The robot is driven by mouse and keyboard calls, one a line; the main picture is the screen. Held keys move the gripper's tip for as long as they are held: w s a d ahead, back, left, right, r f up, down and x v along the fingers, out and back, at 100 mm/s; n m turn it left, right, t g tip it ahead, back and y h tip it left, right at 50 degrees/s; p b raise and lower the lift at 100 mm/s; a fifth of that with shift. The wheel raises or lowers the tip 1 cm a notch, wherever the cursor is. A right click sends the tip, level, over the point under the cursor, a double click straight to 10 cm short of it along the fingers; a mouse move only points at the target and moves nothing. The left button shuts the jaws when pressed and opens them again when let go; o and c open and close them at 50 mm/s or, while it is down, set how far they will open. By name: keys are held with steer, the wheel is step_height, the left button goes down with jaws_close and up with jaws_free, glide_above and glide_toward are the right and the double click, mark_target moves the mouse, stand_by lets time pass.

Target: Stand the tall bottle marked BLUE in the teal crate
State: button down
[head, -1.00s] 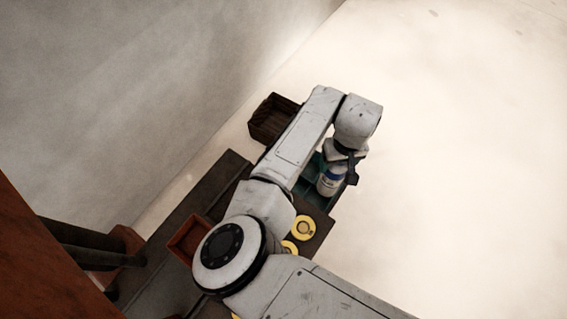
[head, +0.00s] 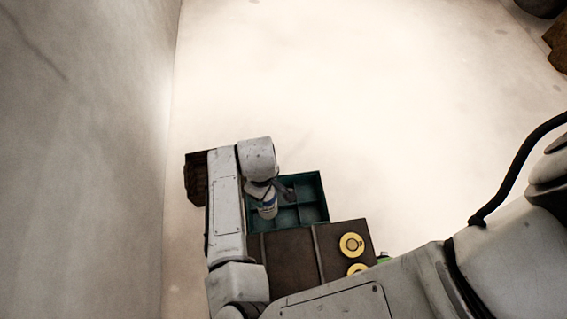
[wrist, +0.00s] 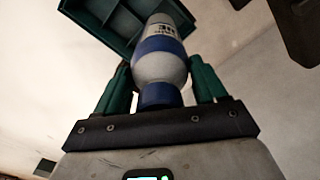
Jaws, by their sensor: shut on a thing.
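My gripper (wrist: 157,88) is shut on a white bottle (wrist: 160,60) with blue bands, its fingers on either side. Part of a dark label shows on it, too partial to read surely. In the head view the bottle (head: 267,208) hangs below my wrist, over the left part of the teal crate (head: 322,196). The crate is divided into compartments, and the ones in sight look empty. In the wrist view the crate (wrist: 88,20) lies beyond the bottle's far end. I cannot tell whether the bottle touches the crate's floor.
A brown table top (head: 290,255) adjoins the crate. Yellow round items (head: 351,244) stand on its right, with a small green thing (head: 384,258) beside them. A dark wooden box (head: 195,182) is behind my arm at left, near the wall.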

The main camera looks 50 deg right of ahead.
steer(key=s+d+f+n+p, duration=0.2)
steer(key=s+d+n+p, duration=0.1)
steer(key=s+d, duration=0.8)
steer(key=w+f+b, duration=0.9)
steer(key=w+b, duration=0.3)
steer(key=b, duration=0.3)
steer(key=shift+w+d+f+b, duration=0.15)
steer(key=shift+d+f+b, duration=0.1)
steer(key=shift+f+b, duration=0.15)
steer(key=f+b, duration=0.3)
steer(key=b, duration=0.1)
steer(key=shift+w+f, duration=0.2)
steer(key=shift+w, duration=0.05)
steer(key=shift+f, duration=0.15)
steer(key=shift+c, duration=0.4)
jaws_free()
